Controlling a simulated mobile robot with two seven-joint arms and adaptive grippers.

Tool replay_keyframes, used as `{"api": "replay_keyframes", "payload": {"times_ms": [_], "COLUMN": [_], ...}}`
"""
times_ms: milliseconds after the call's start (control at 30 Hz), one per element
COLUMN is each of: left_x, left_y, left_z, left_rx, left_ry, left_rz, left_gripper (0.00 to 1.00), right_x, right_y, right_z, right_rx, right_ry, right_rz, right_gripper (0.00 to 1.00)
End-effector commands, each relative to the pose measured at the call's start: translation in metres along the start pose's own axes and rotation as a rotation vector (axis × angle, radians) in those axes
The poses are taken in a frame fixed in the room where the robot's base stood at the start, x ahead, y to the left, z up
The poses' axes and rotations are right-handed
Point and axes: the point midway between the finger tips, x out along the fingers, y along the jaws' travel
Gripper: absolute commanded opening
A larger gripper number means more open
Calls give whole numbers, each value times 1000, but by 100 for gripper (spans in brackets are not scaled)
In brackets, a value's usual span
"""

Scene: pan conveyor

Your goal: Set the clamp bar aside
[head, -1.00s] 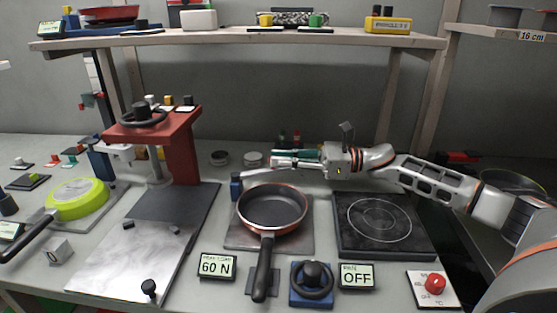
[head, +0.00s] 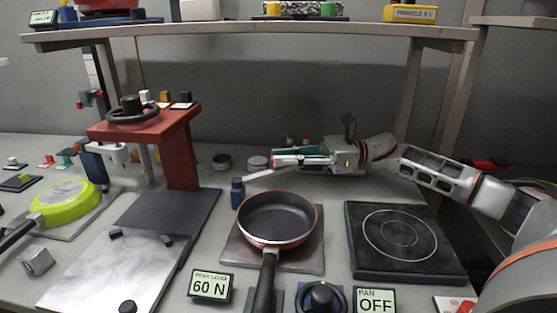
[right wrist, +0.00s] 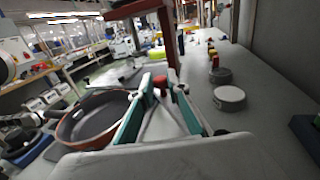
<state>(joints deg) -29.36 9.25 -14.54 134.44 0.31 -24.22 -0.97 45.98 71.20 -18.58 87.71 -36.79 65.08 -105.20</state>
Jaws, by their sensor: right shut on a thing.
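The clamp bar (head: 262,176) is a slim light-grey bar behind the pan, slanting down to the left toward a short blue post (head: 237,194). Whether its left end touches the post, I cannot tell. My right gripper (head: 286,162) reaches in from the right, low over the table, and is shut on the bar. In the right wrist view, the pale bar (right wrist: 151,118) shows between the teal-lined fingers, with a red-topped piece beyond it. The black pan (head: 277,217) with a reddish rim sits on a metal plate in front of the gripper. My left gripper is not visible.
A red press (head: 180,150) stands left of the post. A black hotplate (head: 398,240) lies right of the pan. A wooden shelf (head: 250,36) spans overhead. A lime pan (head: 66,203) is far left.

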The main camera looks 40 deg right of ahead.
Motion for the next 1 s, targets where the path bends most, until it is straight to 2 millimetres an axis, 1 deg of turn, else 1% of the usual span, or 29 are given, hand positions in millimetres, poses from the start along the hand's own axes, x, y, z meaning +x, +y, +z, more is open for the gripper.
{"api": "replay_keyframes", "payload": {"times_ms": [167, 500, 533, 567, 600, 867, 1000], "left_x": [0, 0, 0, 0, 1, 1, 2], "left_y": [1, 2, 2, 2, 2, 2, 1], "left_z": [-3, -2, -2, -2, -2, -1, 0], "left_rx": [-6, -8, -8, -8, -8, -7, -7], "left_ry": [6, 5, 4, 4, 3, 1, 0], "left_rz": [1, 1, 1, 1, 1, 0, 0], "left_gripper": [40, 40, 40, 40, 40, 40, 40], "right_x": [-3, -3, -3, -3, -3, -2, -6], "right_y": [-2, -2, -2, -2, -2, -1, -1], "right_z": [1, 2, 2, 2, 2, 1, 0], "right_rx": [-2, -4, -4, -4, -4, -2, 0], "right_ry": [0, 0, 0, 0, 0, 0, 2], "right_rz": [-1, -2, -2, -2, -1, 1, 1], "right_gripper": [0, 0, 24, 31, 33, 33, 33]}}
